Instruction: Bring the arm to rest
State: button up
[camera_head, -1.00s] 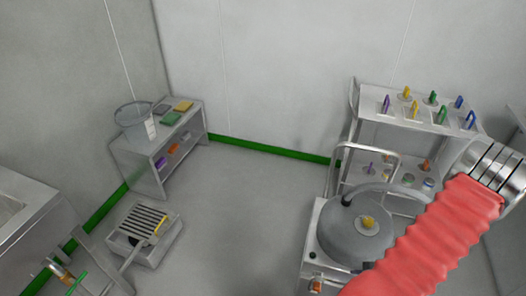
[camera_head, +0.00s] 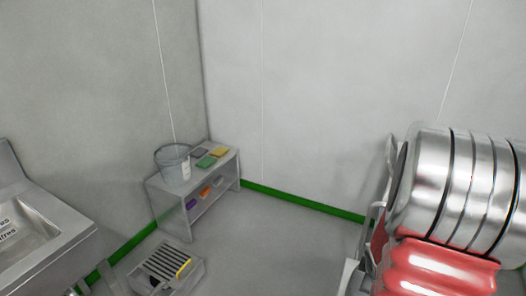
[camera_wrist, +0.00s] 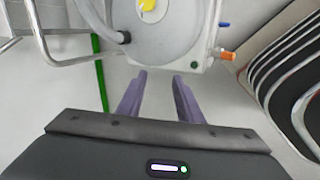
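My gripper (camera_wrist: 160,92) shows in the wrist view with its two purple-grey fingers apart. Only bare floor shows between the fingers, so it is empty. In the wrist view a round grey machine lid (camera_wrist: 168,28) with a yellow knob lies beyond the fingertips, and I see no contact. In the head view my arm, with its metal joint and red sleeve, fills the lower right. The gripper is outside the head view.
A metal shelf (camera_head: 163,197) with a bucket (camera_head: 173,165) and coloured pads stands by the left wall. A floor box with a grate (camera_head: 166,266) lies in front. A sink (camera_head: 40,235) is at far left. A metal rail (camera_wrist: 60,58) crosses the wrist view's left. Mid-floor looks clear.

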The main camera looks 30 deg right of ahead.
jog(key=w+a+r+m+t, duration=0.15)
jog(key=w+a+r, duration=0.25)
jog(key=a+r, duration=0.45)
jog(key=w+a+r+m, duration=0.2)
jog(key=w+a+r, duration=0.1)
jog(key=a+r, duration=0.55)
jog(key=s+a+r+m+y, duration=0.1)
jog(key=s+a+r+y, duration=0.1)
jog(key=a, duration=0.8)
jog(key=s+a+r+m+t+y, duration=0.1)
jog(key=s+a+r, duration=0.3)
jog(key=a, duration=0.6)
notch_tip(320, 180, up, 2)
jog(key=shift+r+m+y, duration=0.1)
jog(key=shift+m+y, duration=0.25)
jog(key=shift+y, duration=0.35)
jog(key=shift+c, duration=0.2)
